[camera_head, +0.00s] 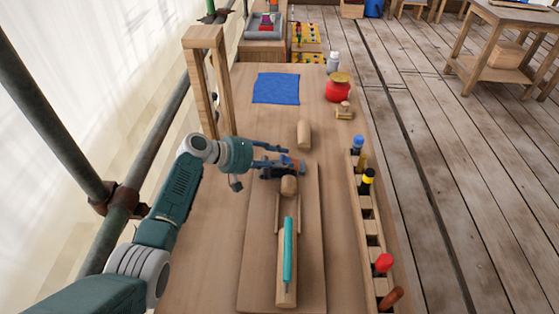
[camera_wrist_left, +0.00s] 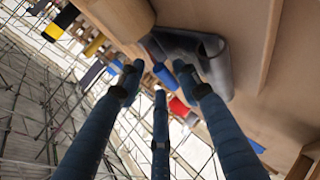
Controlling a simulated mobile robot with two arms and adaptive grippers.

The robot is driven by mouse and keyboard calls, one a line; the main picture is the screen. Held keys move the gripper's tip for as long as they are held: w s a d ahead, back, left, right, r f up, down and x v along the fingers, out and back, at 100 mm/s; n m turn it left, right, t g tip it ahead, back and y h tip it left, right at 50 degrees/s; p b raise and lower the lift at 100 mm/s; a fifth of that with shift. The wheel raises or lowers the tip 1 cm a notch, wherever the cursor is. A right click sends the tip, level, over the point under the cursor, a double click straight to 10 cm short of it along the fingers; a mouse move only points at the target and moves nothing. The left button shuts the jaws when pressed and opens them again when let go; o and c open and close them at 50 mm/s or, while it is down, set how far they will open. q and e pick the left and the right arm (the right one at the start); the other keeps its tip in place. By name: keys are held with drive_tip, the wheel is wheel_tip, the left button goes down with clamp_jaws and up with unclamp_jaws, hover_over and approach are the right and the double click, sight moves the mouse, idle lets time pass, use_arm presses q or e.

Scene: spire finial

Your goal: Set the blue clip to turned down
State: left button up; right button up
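A dark clamp-like holder (camera_head: 294,172) sits at the head of the wooden stand, around a wooden dowel (camera_head: 288,186). A small blue part, which looks like the blue clip (camera_head: 285,158), shows on its upper side; its exact pose is too small to tell. My left gripper (camera_head: 282,156) reaches in from the left with its fingers apart, right by the clip. In the left wrist view, a blue piece (camera_wrist_left: 162,75) lies between and beyond the spread fingers, beside a grey curved part (camera_wrist_left: 212,60). I cannot tell whether a finger touches it. My right gripper is out of view.
A teal tool (camera_head: 288,255) lies along the stand. A rack (camera_head: 366,214) of coloured-handled tools stands to the right. The bench's left front is clear.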

use_arm(q)
drive_tip(key=shift+a+f, duration=0.15)
drive_tip(key=shift+a, duration=0.05)
drive_tip(key=shift+s+a, duration=0.1)
drive_tip(key=shift+a, duration=0.15)
drive_tip(key=v, duration=0.7)
drive_tip(key=shift+s+r, duration=0.15)
drive_tip(key=shift+r, duration=0.2)
